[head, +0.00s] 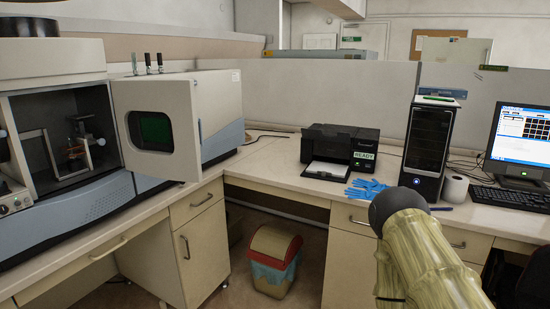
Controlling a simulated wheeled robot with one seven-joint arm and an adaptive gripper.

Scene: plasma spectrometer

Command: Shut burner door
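The burner door (160,128) is a pale panel with a dark-framed green window. It stands wide open, swung out to the right of the burner chamber (62,135) on the spectrometer (75,222) at the left of the head view. The open chamber shows a metal frame and a small burner part (75,150) inside. My gripper is not in view. Part of my arm shows at the lower right, well apart from the door.
A printer (342,148), blue gloves (368,188), a computer tower (428,147), a paper roll (455,187) and a monitor (520,138) stand on the counter. A bin (273,262) sits on the floor under the corner. The space before the door looks clear.

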